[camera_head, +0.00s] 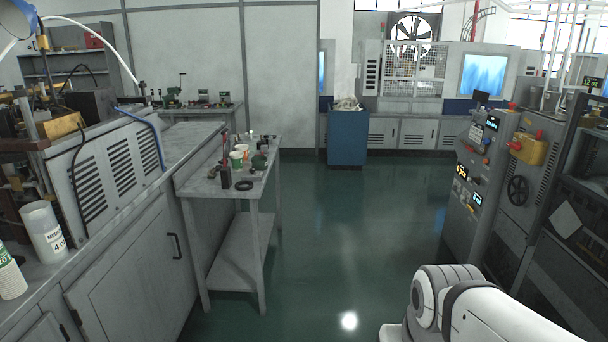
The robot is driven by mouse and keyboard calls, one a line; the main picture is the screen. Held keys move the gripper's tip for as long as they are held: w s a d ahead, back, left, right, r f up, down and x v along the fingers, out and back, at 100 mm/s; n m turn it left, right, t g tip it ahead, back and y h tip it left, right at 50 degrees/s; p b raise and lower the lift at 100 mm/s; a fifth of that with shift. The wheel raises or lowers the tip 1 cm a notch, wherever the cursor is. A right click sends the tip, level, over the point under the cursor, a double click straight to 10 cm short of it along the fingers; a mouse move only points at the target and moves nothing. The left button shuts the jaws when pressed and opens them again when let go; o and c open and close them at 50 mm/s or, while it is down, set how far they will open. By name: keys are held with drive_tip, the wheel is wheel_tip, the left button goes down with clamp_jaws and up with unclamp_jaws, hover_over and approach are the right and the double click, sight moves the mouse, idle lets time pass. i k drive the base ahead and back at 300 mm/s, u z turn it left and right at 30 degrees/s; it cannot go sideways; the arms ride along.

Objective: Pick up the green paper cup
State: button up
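A small white and green paper cup (236,161) stands upright on the grey side table left of centre. A second small cup (242,150) with an orange tint stands just behind it. A stack of white cups with green print (9,272) leans at the far left edge on the near counter, partly cut off by the frame. My white arm shows at the lower right, well away from these cups. My gripper is out of view.
The side table (205,183) also holds dark bottles, a black ring (244,185) and small tools. A blue bin (347,137) is at the back. Control cabinets line the right. The green floor between is clear.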

sight(237, 162)
drive_tip(key=i, duration=1.55)
drive_tip(key=u, duration=0.5)
drive_tip(key=i, duration=1.6)
drive_tip(key=u, duration=0.5)
drive_tip(key=i, duration=0.6)
drive_tip(key=u, duration=0.2)
